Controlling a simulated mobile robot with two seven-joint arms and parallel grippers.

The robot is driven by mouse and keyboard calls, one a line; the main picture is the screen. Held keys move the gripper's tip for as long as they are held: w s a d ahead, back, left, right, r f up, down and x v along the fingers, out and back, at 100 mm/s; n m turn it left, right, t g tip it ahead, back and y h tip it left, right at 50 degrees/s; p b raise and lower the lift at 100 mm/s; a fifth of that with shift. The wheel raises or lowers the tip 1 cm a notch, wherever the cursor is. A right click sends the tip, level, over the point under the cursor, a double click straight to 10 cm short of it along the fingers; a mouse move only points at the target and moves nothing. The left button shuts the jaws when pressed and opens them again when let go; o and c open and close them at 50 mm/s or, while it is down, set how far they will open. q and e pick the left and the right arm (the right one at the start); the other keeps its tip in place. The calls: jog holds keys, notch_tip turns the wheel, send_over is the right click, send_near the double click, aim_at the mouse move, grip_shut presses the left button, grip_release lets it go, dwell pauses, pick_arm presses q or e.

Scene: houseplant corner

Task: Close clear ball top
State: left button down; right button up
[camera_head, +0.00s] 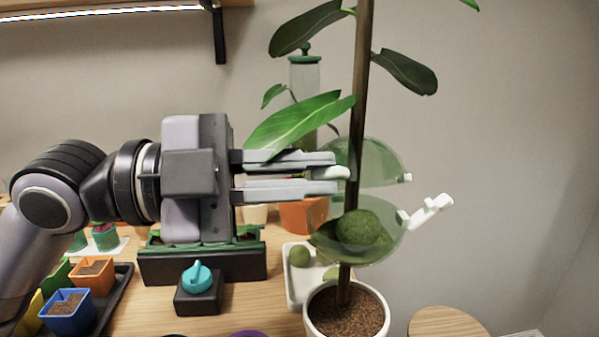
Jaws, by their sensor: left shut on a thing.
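The clear ball is a greenish see-through shell around the plant's brown stem. Its top half (382,163) is tilted up, apart from its bottom half (385,243) on the right side. A green moss ball (358,228) lies in the bottom half. A white latch (430,209) sticks out at the right of the bottom half. My left gripper (342,177) comes in from the left and is shut at the left edge of the clear ball top, just left of the stem. The fingers hide the exact grip and the left side of the shell. My right gripper is not in view.
The stem rises from a white pot (378,326) of soil. A white tray (294,294) with green fruit stands left of the pot. A black box with a turquoise knob (197,276) and small colored pots (68,315) are at the left. Large leaves (300,122) hang above my gripper.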

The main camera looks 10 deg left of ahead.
pick_arm(q)
jog(key=shift+r, duration=0.15)
jog(key=c, duration=1.2)
grip_release()
jog(key=shift+a, duration=0.1)
jog(key=shift+a, duration=0.2)
jog(key=b+v, duration=0.2)
jog(key=v, duration=0.4)
jog(key=shift+s+a, duration=0.15)
jog(key=shift+a, duration=0.15)
